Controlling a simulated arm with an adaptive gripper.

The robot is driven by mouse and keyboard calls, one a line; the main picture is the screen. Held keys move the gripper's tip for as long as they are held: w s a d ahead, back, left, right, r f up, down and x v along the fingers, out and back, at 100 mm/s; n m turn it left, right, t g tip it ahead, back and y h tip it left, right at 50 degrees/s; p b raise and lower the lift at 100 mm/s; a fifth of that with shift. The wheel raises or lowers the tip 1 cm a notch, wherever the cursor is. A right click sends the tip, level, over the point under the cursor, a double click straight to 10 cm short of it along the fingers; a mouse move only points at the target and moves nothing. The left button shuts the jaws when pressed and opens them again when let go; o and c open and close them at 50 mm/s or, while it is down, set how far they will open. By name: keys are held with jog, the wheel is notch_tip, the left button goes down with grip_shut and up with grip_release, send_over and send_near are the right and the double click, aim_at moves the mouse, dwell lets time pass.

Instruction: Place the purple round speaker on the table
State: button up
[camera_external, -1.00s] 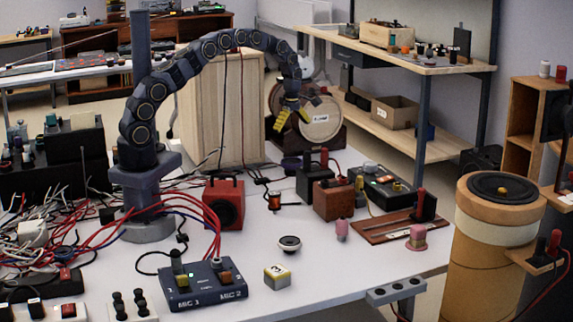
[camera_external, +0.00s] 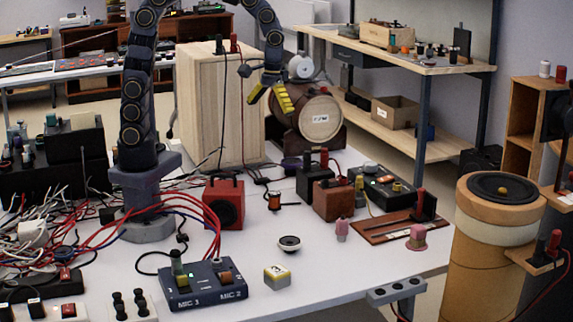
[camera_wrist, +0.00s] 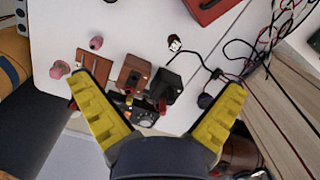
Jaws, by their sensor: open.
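A small dark purple round object (camera_external: 291,164), which looks like the purple speaker, sits on the white table (camera_external: 345,262) behind a black box. It is partly hidden there. A dark round thing in the wrist view (camera_wrist: 205,101), near the right finger, seems to be the same one. My gripper (camera_external: 268,98) is open, with yellow fingers spread and nothing between them. It hangs well above the table's far edge, in front of the wooden barrel. In the wrist view my gripper (camera_wrist: 160,85) spans the boxes far below.
A black box (camera_external: 314,184), a brown box (camera_external: 333,201) and a red speaker box (camera_external: 224,204) crowd the middle. Loose cables cover the left. The front right is fairly clear.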

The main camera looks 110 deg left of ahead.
jog(key=s+d+r+m+g+y, duration=0.1)
jog(key=s+d+m, duration=1.2)
jog(key=s, duration=0.5)
jog(key=shift+d, duration=0.8)
